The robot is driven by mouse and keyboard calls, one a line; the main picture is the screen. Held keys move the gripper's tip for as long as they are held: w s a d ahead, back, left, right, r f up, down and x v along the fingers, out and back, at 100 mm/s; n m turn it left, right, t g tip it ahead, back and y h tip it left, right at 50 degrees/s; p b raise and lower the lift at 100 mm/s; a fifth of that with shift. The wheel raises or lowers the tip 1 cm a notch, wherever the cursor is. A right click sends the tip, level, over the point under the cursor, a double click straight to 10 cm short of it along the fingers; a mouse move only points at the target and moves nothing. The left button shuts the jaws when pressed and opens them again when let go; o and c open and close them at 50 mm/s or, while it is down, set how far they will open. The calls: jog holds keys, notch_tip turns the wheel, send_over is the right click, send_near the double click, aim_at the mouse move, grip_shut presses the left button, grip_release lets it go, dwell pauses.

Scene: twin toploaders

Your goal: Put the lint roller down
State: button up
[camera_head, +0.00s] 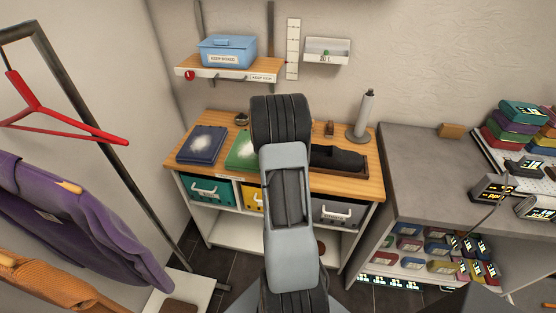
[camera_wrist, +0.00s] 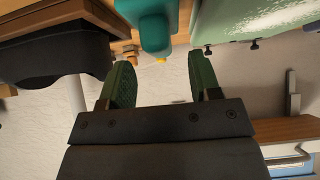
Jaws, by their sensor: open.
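My gripper (camera_wrist: 160,62) shows in the wrist view with its two dark green fingers apart and nothing between them. A teal object with a small yellow tip (camera_wrist: 152,28), which looks like the lint roller, lies just beyond the fingertips at the wooden bench edge. Its far end is cut off by the frame, and I cannot tell whether a finger touches it. In the head view my arm hides the gripper and this object. The wooden bench top (camera_head: 302,182) stands ahead, with a green lint-covered board (camera_head: 238,160) left of my arm.
A blue board (camera_head: 196,150) lies at the bench's left. A dark item in a tray (camera_head: 338,158) and an upright grey roll stand (camera_head: 364,115) are on the right. The wall shelf (camera_head: 218,71) carries a blue box (camera_head: 228,50). A clothes rack (camera_head: 95,150) stands left.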

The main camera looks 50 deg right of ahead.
jog(key=shift+x, duration=1.85)
grip_shut()
